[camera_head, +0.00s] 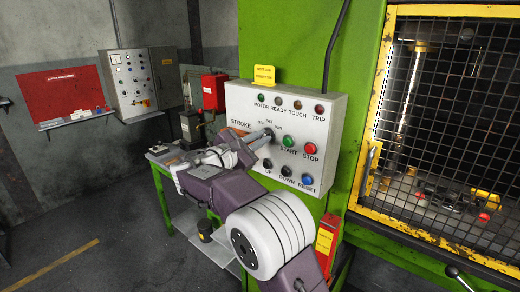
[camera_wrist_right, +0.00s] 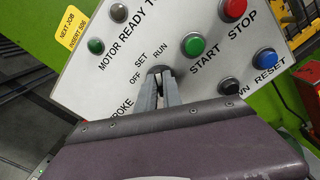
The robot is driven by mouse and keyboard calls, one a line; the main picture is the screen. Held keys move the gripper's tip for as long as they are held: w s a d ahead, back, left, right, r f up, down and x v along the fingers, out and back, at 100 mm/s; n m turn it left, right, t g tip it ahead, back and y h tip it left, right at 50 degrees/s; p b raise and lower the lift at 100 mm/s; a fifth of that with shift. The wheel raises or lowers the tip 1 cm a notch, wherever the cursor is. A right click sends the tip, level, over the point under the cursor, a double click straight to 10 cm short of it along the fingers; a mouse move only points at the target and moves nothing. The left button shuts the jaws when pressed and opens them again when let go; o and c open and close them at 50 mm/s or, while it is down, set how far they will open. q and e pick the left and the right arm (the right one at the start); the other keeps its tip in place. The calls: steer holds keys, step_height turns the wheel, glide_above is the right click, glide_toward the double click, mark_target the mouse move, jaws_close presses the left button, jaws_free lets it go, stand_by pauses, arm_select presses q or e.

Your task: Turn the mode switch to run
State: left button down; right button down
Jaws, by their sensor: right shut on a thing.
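The grey control panel (camera_head: 318,116) is fixed to the front of the green press frame. The dark mode switch (camera_wrist_right: 158,70) sits below the labels OFF, SET and RUN. My right gripper (camera_head: 266,134) reaches the panel from the left and its fingers are closed around the switch knob. In the right wrist view the two grey fingers (camera_wrist_right: 158,88) meet the knob from below and cover most of it. I cannot tell which label the knob points to. My left gripper is not in view.
Right of the switch are a green START button (camera_head: 288,141) and a red STOP button (camera_head: 310,149). Below are two black buttons and a blue RESET button (camera_head: 308,179). A mesh guard (camera_head: 450,130) stands at right, a green workbench (camera_head: 165,200) at left.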

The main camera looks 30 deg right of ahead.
steer(key=shift+r+m+b, duration=0.1)
steer(key=shift+m+b, duration=0.9)
steer(key=shift+m, duration=0.2)
steer(key=c, duration=1.5)
jaws_free()
steer(key=shift+d, duration=0.1)
steer(key=b+v, duration=0.1)
steer(key=v, duration=0.8)
